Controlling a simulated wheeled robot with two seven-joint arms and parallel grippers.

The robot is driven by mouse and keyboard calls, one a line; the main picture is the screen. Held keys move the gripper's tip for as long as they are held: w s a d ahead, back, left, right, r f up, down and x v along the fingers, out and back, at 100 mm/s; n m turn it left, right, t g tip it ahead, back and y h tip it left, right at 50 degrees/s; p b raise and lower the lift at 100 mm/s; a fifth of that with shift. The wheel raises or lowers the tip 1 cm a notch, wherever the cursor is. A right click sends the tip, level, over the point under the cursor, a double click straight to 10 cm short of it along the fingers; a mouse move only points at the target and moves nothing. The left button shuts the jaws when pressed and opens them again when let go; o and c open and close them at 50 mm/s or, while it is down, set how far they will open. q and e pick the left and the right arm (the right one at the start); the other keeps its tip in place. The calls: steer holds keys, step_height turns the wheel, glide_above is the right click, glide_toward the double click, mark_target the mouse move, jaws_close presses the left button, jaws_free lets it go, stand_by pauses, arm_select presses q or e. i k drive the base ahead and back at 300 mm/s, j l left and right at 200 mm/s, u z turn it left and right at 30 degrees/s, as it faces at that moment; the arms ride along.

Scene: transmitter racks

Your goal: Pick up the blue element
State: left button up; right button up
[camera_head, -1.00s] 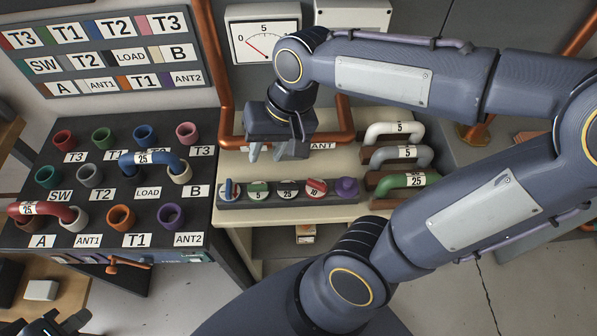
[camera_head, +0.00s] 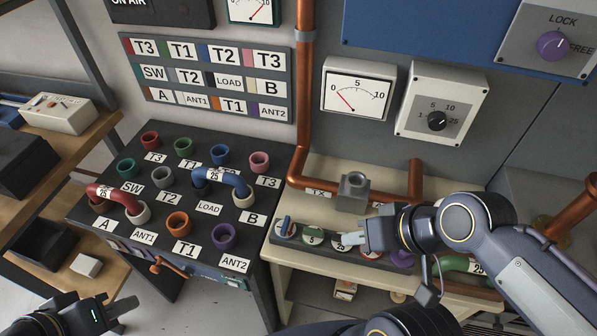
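A small blue-handled element (camera_head: 285,227) sits at the left end of the dark strip on the cream bench. A larger blue U-shaped link (camera_head: 220,178) marked 25 bridges two sockets on the black panel. My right gripper (camera_head: 352,239) comes in from the right, low over the strip, with its fingers pointing left. It is to the right of the blue-handled element, apart from it, and looks open and empty. It hides part of the row. My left gripper (camera_head: 125,313) is at the bottom left, away from both blue things, open and empty.
A green element (camera_head: 313,236) stands beside the blue one, and a purple knob (camera_head: 402,258) at the strip's right. A grey block (camera_head: 352,190) sits on the copper pipe (camera_head: 304,100) behind the strip. A red link (camera_head: 112,194) bridges sockets on the left.

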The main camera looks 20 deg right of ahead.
mark_target(286, 229)
steer(key=j+z, duration=0.1)
steer(key=z, duration=0.3)
steer(key=j+z, duration=0.1)
steer(key=z, duration=0.3)
steer(key=j+z, duration=0.1)
steer(key=z, duration=0.3)
steer(key=k+z, duration=0.1)
steer(key=z, duration=0.25)
steer(key=k+j+z, duration=0.1)
steer(key=j, duration=0.2)
steer(key=k, duration=0.05)
